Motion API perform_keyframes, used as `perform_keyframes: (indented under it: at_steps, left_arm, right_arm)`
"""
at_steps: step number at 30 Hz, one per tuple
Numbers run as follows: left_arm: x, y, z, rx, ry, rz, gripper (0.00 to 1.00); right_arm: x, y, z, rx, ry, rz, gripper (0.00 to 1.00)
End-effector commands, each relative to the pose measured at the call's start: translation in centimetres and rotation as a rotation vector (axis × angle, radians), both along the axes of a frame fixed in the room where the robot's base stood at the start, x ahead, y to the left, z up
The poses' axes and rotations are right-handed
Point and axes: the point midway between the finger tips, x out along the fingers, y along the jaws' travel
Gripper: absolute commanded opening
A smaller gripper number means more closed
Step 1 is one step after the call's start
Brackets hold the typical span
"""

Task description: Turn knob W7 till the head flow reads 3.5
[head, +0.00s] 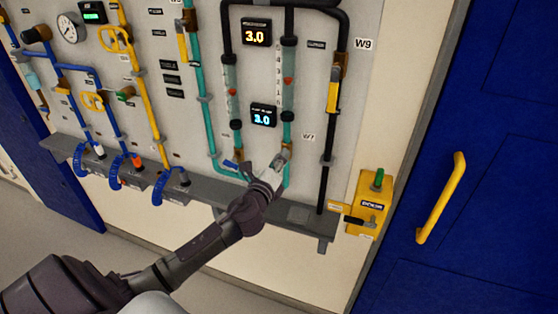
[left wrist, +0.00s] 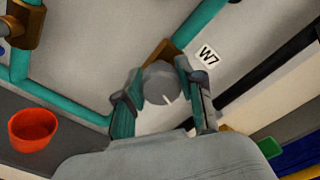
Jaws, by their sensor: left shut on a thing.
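Knob W7 (left wrist: 160,84) is a grey round knob with a white pointer mark, on a brass fitting beside the W7 label (left wrist: 207,56). My left gripper (left wrist: 156,98) has its two fingers on either side of the knob and is shut on it. In the head view the left gripper (head: 280,162) is at the foot of the right flow tube, largely covering the knob. An upper display (head: 256,32) reads 3.0 in orange. A lower display (head: 263,115) between the tubes reads 3.0 in blue. Their small labels are too blurred to read. My right gripper is out of view.
Two teal flow tubes with red floats flank the lower display. A black pipe with a yellow-handled valve (head: 333,92) runs near the W9 label. A grey ledge (head: 300,214) lies below. A yellow box (head: 370,205) and a blue door (head: 500,150) are at right.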

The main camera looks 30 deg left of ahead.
Motion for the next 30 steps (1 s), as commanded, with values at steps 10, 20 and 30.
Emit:
perform_keyframes:
  at_steps: [10,20,30]
  left_arm:
    - [0.0,0.0,-0.2,-0.003,0.002,-0.001,0.63]
    - [-0.4,-0.1,-0.1,-0.002,0.001,-0.001,0.63]
    - [-6.4,-1.6,-0.3,-0.004,0.005,-0.002,0.63]
  right_arm:
    - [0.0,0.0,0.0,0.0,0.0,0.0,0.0]
    - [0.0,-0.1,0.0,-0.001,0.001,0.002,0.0]
    - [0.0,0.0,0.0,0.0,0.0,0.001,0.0]
